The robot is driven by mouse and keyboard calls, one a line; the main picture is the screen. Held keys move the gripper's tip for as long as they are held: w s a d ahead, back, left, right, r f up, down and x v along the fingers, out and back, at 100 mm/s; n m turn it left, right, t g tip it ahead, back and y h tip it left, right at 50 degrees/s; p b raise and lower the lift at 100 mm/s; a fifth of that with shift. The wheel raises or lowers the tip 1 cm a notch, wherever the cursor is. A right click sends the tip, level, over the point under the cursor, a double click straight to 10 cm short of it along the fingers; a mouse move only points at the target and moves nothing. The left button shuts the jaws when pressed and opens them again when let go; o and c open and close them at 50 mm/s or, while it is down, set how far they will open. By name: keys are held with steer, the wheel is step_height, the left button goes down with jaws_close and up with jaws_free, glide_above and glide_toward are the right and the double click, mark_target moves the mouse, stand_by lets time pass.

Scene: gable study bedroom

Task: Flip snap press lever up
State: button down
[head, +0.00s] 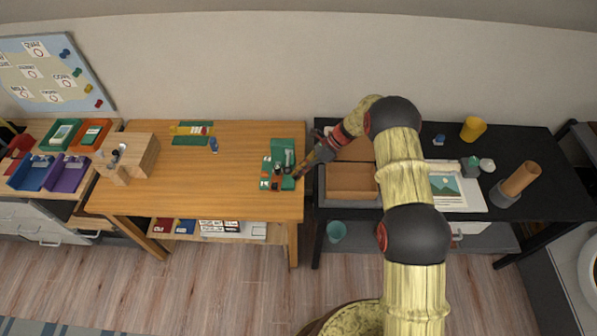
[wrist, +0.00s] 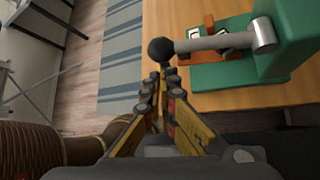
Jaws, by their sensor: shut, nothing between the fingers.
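The green snap press (head: 283,153) stands at the right end of the wooden table in the head view. It shows large at the upper right of the wrist view (wrist: 289,30). Its grey lever (wrist: 212,42) sticks out sideways from a round metal hub and ends in a black ball knob (wrist: 160,50). My gripper (head: 299,175) is at the right side of the press in the head view. In the wrist view my gripper (wrist: 163,76) is shut and empty, its fingertips close to the knob. I cannot tell whether they touch it.
The wooden table (head: 236,164) holds a wooden block unit (head: 130,156) at left and a small blue item (head: 214,145). A black table (head: 513,160) with a wooden tray (head: 351,180) stands at right, across a narrow gap. The middle of the wooden table is clear.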

steer(key=shift+w+r, duration=0.3)
steer(key=shift+r, duration=0.6)
steer(key=shift+w+r, duration=0.25)
steer(key=shift+r, duration=0.6)
steer(key=shift+r, duration=0.1)
